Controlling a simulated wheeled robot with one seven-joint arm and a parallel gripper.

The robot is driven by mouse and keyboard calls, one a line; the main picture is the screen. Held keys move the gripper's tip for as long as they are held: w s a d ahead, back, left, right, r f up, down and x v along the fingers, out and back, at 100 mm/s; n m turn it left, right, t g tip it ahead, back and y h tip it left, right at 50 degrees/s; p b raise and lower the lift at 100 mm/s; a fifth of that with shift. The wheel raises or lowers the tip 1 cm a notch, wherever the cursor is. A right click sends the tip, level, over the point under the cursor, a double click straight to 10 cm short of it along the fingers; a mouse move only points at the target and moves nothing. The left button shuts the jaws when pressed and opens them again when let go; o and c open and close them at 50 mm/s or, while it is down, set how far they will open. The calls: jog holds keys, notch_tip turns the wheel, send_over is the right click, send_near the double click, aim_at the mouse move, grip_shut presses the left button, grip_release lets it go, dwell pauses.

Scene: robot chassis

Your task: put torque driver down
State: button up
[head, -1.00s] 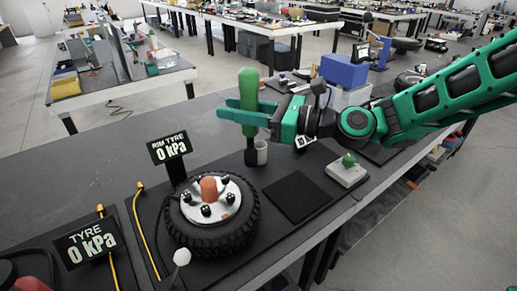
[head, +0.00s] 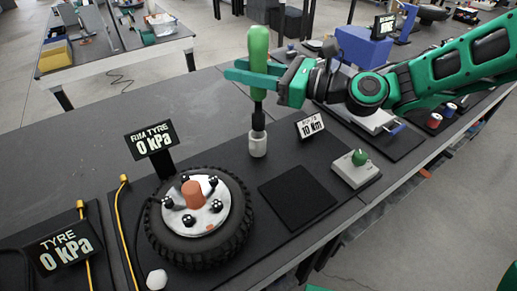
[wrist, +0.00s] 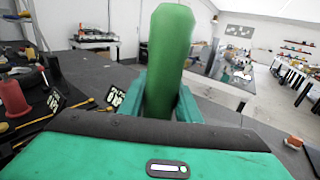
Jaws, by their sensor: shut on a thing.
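The torque driver (head: 258,47) has a green handle and a dark shaft, and it is upright. My gripper (head: 252,78) is shut around the lower part of its handle. In the wrist view the green driver handle (wrist: 168,60) stands between my gripper's fingers (wrist: 160,95). The driver's shaft runs down to a light grey cylindrical holder (head: 257,145) on the bench. The tip meets the top of this holder in the head view; I cannot tell how far it is inside.
A wheel with a tyre (head: 200,245) lies on the bench, left of the holder. A black square pad (head: 297,196), a green-knobbed box (head: 356,168) and a "10 Nm" display (head: 311,125) are to the right. The "RIM TYRE" display (head: 151,139) stands behind the wheel.

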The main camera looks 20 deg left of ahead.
jog(key=w+a+f+m+t+h, duration=0.2)
jog(key=w+f+m+t, duration=0.2)
jog(key=w+f+t, duration=0.3)
notch_tip(320, 180, down, 9)
jog(key=w+g, duration=0.1)
jog(key=shift+r, duration=0.2)
jog(key=shift+w+a, duration=0.1)
dwell(0.4)
jog(key=o, duration=1.2)
jog(key=shift+f, duration=0.15)
jog(key=v, duration=1.2)
